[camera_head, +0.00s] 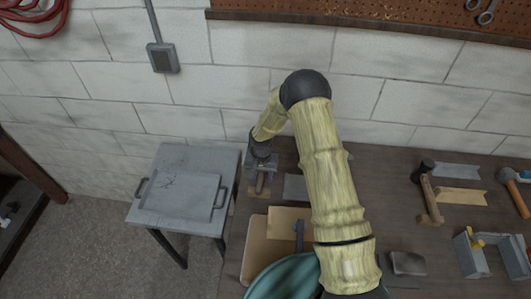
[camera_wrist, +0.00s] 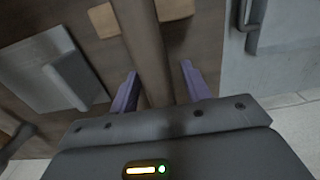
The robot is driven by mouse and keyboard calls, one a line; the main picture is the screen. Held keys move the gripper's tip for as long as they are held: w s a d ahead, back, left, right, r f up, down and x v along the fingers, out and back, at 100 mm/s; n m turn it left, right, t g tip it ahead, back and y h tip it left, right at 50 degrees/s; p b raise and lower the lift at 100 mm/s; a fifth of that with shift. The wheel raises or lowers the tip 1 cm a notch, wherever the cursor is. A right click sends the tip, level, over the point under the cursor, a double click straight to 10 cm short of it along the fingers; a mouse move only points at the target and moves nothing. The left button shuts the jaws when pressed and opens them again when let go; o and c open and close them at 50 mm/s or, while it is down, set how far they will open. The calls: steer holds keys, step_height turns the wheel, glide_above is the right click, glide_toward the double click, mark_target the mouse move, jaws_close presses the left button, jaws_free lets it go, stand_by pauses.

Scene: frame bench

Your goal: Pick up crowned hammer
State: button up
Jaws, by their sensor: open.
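My gripper (camera_head: 262,160) is low over the left end of the bench, and its open purple fingers (camera_wrist: 160,88) show in the wrist view. A brown wooden handle (camera_wrist: 147,45) runs between the fingers, with gaps on both sides. The handle also shows in the head view (camera_head: 261,183), just below my gripper. Its head is hidden, so I cannot tell whether it is the crowned hammer. Another hammer, with a dark head and wooden handle (camera_head: 430,198), lies at the right of the bench. A blue-headed hammer (camera_head: 519,196) is at the far right.
A grey side table (camera_head: 163,227) bears a tray with side handles (camera_head: 147,204), left of the bench. A flat grey piece (camera_wrist: 67,78) lies beside the handle. A wooden board (camera_head: 260,250), a teal round object (camera_head: 280,277) and a grey frame (camera_head: 470,255) are on the bench.

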steer(key=shift+w, duration=0.1)
steer(key=c, duration=0.9)
jaws_close()
steer(key=shift+a, duration=0.2)
steer(key=shift+r, duration=0.3)
step_height(320, 180, up, 8)
steer(key=b, duration=0.3)
steer(key=shift+d+r, duration=0.15)
steer(key=shift+r, duration=0.05)
steer(key=shift+r+b, duration=0.3)
steer(key=shift+r, duration=0.2)
steer(key=shift+r, duration=0.1)
